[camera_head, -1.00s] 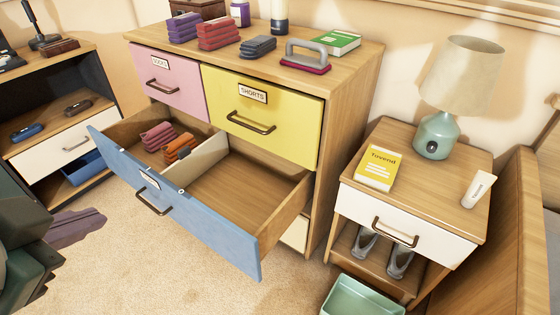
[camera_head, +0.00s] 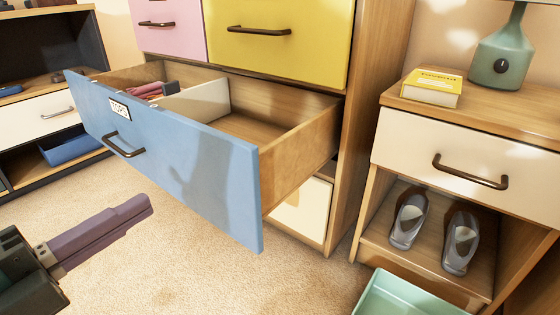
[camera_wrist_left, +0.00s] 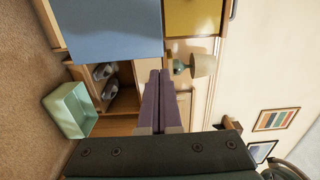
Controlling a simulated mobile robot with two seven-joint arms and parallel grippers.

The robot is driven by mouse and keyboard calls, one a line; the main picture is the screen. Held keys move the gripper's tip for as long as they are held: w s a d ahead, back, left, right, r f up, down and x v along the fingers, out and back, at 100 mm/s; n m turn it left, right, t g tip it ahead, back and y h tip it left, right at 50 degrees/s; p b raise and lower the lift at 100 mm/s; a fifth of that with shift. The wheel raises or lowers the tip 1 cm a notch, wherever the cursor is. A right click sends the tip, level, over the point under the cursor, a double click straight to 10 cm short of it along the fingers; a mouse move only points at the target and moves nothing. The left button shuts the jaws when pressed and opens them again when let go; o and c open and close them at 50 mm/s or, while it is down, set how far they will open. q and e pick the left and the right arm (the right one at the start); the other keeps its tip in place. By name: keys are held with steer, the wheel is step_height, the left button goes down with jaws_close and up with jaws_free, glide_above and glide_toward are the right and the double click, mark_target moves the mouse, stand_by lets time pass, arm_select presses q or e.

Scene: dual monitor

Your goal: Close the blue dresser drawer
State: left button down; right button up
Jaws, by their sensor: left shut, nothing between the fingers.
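The blue drawer (camera_head: 178,152) is pulled far out of the wooden dresser (camera_head: 372,110), with a dark handle and a label on its front. Folded dark red clothes (camera_head: 160,90) and a pale divider lie inside it. My left gripper (camera_head: 148,205) is shut and empty, in front of the drawer face at the lower left and apart from it. In the left wrist view, its purple fingers (camera_wrist_left: 160,75) are together and point up toward the lower edge of the blue drawer front (camera_wrist_left: 112,28). My right gripper is not in view.
The nightstand (camera_head: 460,135) at right holds a yellow book (camera_head: 432,86), a lamp base (camera_head: 503,55) and grey shoes (camera_head: 408,222) on its shelf. A green bin (camera_head: 410,298) stands on the floor. A dark-sided cabinet (camera_head: 85,30) is at left. Carpet before the drawer is clear.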

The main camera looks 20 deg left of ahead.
mark_target(240, 152)
arm_select(q)
steer(key=b+x, duration=0.3)
steer(key=x, duration=1)
steer(key=shift+w+d+f+b, duration=0.15)
steer(key=shift+w+d+b, duration=0.1)
steer(key=shift+b, duration=0.15)
steer(key=shift+w, duration=0.2)
